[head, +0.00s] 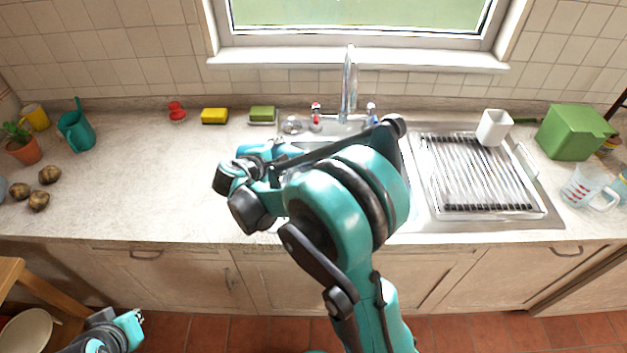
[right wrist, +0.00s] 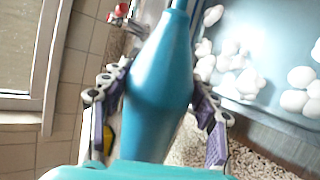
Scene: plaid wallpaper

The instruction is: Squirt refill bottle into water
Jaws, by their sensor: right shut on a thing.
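A blue-teal squeeze bottle (right wrist: 155,110) fills the middle of the right wrist view, its narrow neck toward the top edge. My right gripper (right wrist: 160,80) is shut on it, with a finger on each side. The bottle's tip is cut off by the frame. Light-blue water (right wrist: 235,45) with white foam clumps (right wrist: 240,82) lies in the sink, right of the bottle. In the head view my right arm covers most of the sink and hides the bottle.
A chrome tap (head: 349,85) stands behind the sink. A dish rack (head: 480,180) with a white cup (head: 494,127) is to the right, then a green box (head: 574,132) and a measuring jug (head: 588,187).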

